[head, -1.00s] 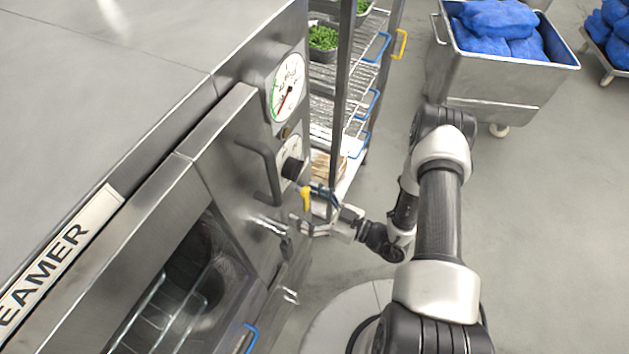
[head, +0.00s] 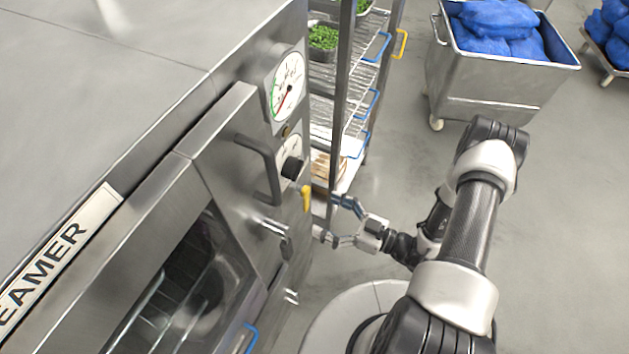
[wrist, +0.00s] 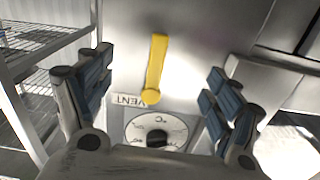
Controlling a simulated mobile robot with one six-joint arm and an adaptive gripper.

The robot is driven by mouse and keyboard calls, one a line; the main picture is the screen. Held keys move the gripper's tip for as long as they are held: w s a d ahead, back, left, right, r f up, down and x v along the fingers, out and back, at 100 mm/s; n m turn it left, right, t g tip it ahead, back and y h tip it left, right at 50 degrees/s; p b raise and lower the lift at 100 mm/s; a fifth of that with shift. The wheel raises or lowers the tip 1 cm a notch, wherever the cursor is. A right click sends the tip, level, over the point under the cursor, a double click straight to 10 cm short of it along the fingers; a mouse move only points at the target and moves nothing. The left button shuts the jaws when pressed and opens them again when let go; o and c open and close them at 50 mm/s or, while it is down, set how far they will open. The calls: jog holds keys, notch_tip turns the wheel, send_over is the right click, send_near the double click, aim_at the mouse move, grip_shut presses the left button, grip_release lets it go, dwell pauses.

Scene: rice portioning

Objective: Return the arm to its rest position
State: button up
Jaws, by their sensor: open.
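My gripper (head: 336,220) is open and empty in the head view, just right of the steamer's front panel. Its two fingers with blue pads also show in the wrist view (wrist: 152,100), spread apart at left and right. Between them the wrist view shows a yellow lever (wrist: 156,66) and, below it, a dial (wrist: 150,129) with a dark knob, beside a label reading "VENT". The fingers are apart from the lever. In the head view the yellow lever (head: 306,198) sits on the panel to the left of my gripper. My arm reaches in from the lower right.
The steamer (head: 120,180) fills the left, with a protruding door handle (head: 258,168) and a round gauge (head: 287,87). A metal cart (head: 480,85) of blue bags stands at the back. Grey floor at right is clear.

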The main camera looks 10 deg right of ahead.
jog(key=shift+s+d, duration=0.45)
jog(key=shift+d, duration=0.1)
jog(key=shift+r, duration=0.1)
